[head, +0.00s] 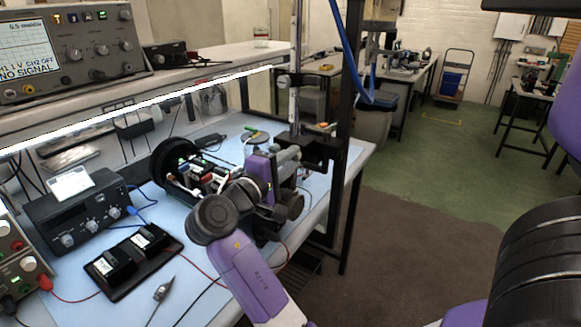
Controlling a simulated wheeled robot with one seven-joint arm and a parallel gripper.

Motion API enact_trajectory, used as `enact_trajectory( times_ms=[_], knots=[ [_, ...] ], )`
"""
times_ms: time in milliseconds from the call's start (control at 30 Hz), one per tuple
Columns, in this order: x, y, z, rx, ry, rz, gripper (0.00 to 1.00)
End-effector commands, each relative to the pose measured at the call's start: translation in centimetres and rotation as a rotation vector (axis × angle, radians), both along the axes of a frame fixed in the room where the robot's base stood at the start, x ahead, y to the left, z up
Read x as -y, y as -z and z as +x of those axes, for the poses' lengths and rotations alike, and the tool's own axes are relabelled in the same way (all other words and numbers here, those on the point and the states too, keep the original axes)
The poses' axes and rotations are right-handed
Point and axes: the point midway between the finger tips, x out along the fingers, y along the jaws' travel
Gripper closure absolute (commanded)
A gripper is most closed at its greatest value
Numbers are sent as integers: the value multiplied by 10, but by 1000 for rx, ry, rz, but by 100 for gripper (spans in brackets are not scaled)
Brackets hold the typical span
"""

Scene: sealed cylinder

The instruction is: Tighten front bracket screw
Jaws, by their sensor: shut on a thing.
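The black cylinder end (175,158) stands on the blue mat on the bench, with an electronics chassis (208,178) of boards, wires and red and green parts in front of it. My purple and grey arm reaches in from the bottom. Its wrist is at the chassis's right end, and my gripper (284,158) is there, mostly covered by my own links. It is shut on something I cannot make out. The front bracket and its screw are too small or hidden to pick out, so I cannot tell if anything touches the screw.
A black tray with two modules (138,256), a pen-like probe (163,289), a black instrument box (77,215) and red and blue leads lie left of the arm. A post with a dark clamp (318,152) stands close right of the gripper.

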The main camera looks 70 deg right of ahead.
Motion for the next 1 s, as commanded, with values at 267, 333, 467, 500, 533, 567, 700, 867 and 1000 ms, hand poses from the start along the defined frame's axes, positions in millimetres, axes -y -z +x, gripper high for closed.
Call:
enact_trajectory(
  times_ms=[267, 333, 467, 500, 533, 567, 700, 867, 1000],
  knots=[
    [-2, 6, 1, 256, -2, -60, 100],
    [-2, 7, 1, 319, -2, -75, 100],
    [-2, 7, 1, 441, -2, -103, 100],
    [-2, 7, 1, 478, -3, -112, 100],
    [-2, 7, 1, 505, -3, -118, 100],
    [-2, 7, 1, 533, -2, -125, 100],
    [-2, 8, 2, 663, -2, -156, 100],
    [-2, 8, 2, 811, -2, -191, 100],
    [-2, 9, 2, 940, -2, -222, 100]
  ],
)
